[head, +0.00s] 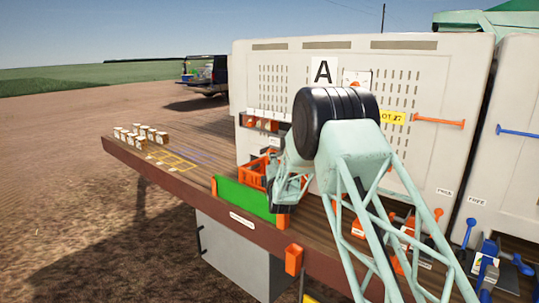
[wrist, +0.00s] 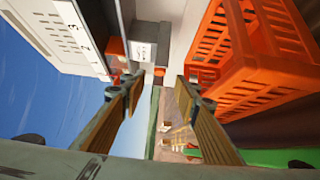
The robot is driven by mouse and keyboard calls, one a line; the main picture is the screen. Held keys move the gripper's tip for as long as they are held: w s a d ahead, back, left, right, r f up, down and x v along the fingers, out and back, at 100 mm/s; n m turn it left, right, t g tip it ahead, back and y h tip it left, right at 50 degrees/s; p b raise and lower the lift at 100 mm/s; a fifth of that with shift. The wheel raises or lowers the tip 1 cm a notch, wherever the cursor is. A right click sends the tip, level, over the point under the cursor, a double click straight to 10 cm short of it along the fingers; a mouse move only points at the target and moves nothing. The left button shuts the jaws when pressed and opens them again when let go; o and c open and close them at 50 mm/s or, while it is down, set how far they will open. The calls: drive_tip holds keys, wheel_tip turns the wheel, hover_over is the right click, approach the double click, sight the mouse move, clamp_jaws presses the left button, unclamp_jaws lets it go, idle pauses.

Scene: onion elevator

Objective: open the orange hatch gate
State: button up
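Small orange parts (head: 274,142) show on the pale panel marked A, below its shelf of small items and above the orange crate. I cannot tell for certain which part is the hatch gate. In the wrist view, an orange block (wrist: 116,47) and a small orange knob (wrist: 159,71) sit by a white labelled box (wrist: 145,42), ahead of my gripper. My gripper (wrist: 157,82) is open, with nothing between its fingers. In the head view my arm hangs in front of the panel, and its lower end is beside the crate; the fingertips are hard to make out there.
An orange crate (head: 246,170) stands on the wooden deck behind a green board (head: 238,200); it is close on the right in the wrist view (wrist: 230,45). An orange handle (head: 438,122) is at the panel's right. Small boxes (head: 140,133) stand at the deck's left end.

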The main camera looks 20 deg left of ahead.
sight(276, 151)
drive_tip(key=shift+p+x, duration=0.6)
drive_tip(key=shift+x, duration=5.6)
drive_tip(key=shift+a, duration=0.1)
clamp_jaws()
